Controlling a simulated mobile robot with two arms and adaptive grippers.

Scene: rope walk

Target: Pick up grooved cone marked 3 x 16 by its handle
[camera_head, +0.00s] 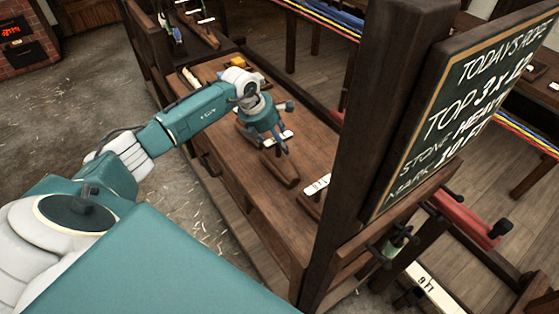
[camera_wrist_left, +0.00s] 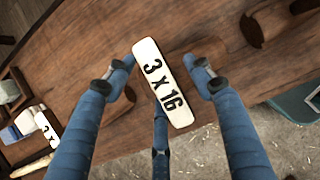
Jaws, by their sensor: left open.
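A white tag reading 3 x 16 (camera_wrist_left: 160,84) shows in the left wrist view, lying over a brown wooden piece (camera_wrist_left: 190,50) that I take to be the grooved cone. The tag hides much of it, and I cannot make out its grooves or handle. My left gripper (camera_wrist_left: 163,72) is open, with one finger on each side of the tag; neither finger visibly grips anything. In the head view the left gripper (camera_head: 277,143) is low over the wooden bench, close to a white tag (camera_head: 286,136). My right gripper is not in view.
Another dark wooden piece (camera_head: 280,170) lies on the bench (camera_head: 232,150), near another white tag (camera_head: 317,185). A thick post (camera_head: 365,120) and a chalkboard (camera_head: 470,100) stand to the right.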

